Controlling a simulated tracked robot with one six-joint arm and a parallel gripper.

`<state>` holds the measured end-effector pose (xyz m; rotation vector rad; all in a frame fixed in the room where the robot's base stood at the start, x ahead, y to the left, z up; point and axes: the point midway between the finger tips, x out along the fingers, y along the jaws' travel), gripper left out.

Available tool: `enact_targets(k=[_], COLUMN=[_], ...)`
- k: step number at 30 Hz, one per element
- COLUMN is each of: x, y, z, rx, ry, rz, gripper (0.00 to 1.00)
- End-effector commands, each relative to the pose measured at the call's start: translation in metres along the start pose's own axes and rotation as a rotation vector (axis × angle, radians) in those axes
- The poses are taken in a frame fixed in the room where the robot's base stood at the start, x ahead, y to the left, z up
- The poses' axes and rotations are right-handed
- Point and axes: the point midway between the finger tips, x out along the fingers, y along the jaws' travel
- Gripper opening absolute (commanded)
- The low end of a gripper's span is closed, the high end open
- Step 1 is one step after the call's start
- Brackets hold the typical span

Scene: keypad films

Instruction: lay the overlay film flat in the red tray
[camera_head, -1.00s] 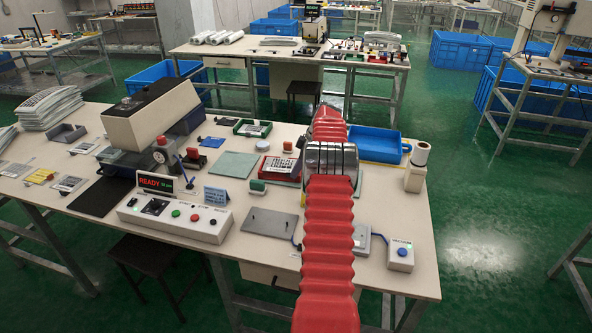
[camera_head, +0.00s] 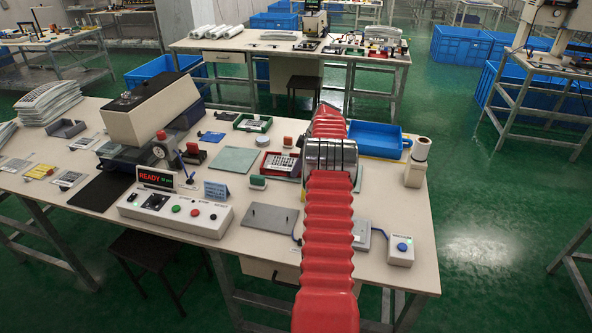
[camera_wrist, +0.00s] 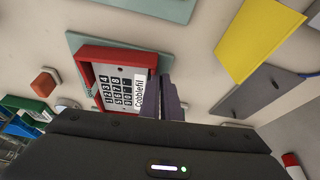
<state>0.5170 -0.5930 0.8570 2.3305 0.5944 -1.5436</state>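The red tray (camera_head: 265,168) lies on the bench just left of my arm, partly hidden by it. In the wrist view its red walls (camera_wrist: 88,57) show at the top and left. The overlay film (camera_head: 284,162), white with black printed keys, is over the tray. Whether the film touches the tray floor cannot be told.
A red-topped block (camera_wrist: 46,82) stands close left. A blue tray (camera_head: 375,138) is behind my arm.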

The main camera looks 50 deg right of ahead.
Motion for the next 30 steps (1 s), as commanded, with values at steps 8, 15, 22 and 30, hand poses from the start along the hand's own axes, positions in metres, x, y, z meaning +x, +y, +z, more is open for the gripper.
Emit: enact_targets(k=[8,15,22,30], x=[0.0118,0.0131,0.0131,0.013], y=[-0.0043,-0.004,-0.0039,-0.0038], z=[0.0085,0.0091,0.0093,0.009], rx=[0.007,0.008,0.008,0.008], ry=[-0.008,-0.008,-0.008,-0.007], rz=[-0.016,-0.015,-0.014,-0.014], gripper=[0.0,0.0,0.0,0.15])
